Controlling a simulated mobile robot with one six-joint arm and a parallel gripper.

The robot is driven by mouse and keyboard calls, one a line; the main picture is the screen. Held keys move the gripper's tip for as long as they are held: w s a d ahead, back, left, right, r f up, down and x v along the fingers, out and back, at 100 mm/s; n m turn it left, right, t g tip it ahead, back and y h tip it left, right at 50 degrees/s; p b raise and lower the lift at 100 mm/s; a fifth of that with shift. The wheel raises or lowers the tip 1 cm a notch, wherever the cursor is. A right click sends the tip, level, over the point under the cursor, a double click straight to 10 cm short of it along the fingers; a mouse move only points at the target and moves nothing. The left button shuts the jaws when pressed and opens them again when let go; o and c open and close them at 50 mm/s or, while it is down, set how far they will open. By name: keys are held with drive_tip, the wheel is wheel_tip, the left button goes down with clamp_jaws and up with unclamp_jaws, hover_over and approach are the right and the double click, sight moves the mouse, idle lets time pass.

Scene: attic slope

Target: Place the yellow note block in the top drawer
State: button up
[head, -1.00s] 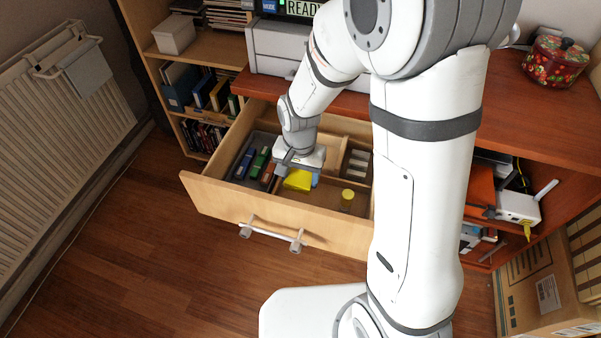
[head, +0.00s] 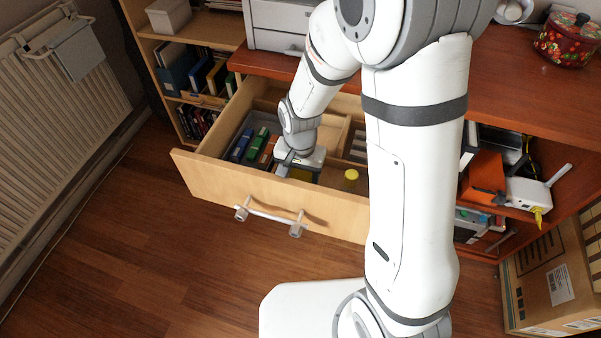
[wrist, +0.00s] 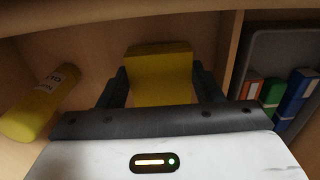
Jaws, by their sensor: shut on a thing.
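The yellow note block (wrist: 160,78) is between the two fingers of my gripper (wrist: 162,90) in the wrist view, and the fingers are shut on it. In the head view my gripper (head: 299,170) is down inside the open top drawer (head: 240,187), in a wooden compartment. Only a dim yellow part of the block (head: 301,175) shows there below my gripper. The block is close to the compartment floor; I cannot tell whether it touches it.
A yellow cylinder (head: 351,175) lies in the same compartment, right of my gripper; it also shows in the wrist view (wrist: 40,103). A grey tray (wrist: 285,58) with several coloured boxes is beyond a divider. The drawer front has a white handle (head: 270,214).

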drive_tip(key=shift+f, duration=0.2)
idle(0.3)
drive_tip(key=o, duration=1.1)
drive_tip(key=shift+r, duration=0.1)
wheel_tip(320, 180, up, 8)
drive_tip(key=shift+f+p, duration=0.15)
drive_tip(key=shift+p, duration=0.55)
drive_tip(key=s+d+r+n+t+p, duration=0.1)
drive_tip(key=s+d+r+p, duration=0.3)
drive_tip(key=r, duration=0.4)
drive_tip(key=s+d+r+n+p, duration=0.2)
drive_tip(key=s+d+r+p, duration=0.2)
drive_tip(key=r, duration=0.5)
drive_tip(key=s+d+r+n+t+p, duration=0.1)
drive_tip(key=s+d+r+p, duration=0.2)
drive_tip(key=r, duration=0.5)
drive_tip(key=shift+s+d+r+t+p, duration=0.3)
drive_tip(key=shift+s+d+r+p, duration=0.15)
drive_tip(key=shift+p, duration=0.55)
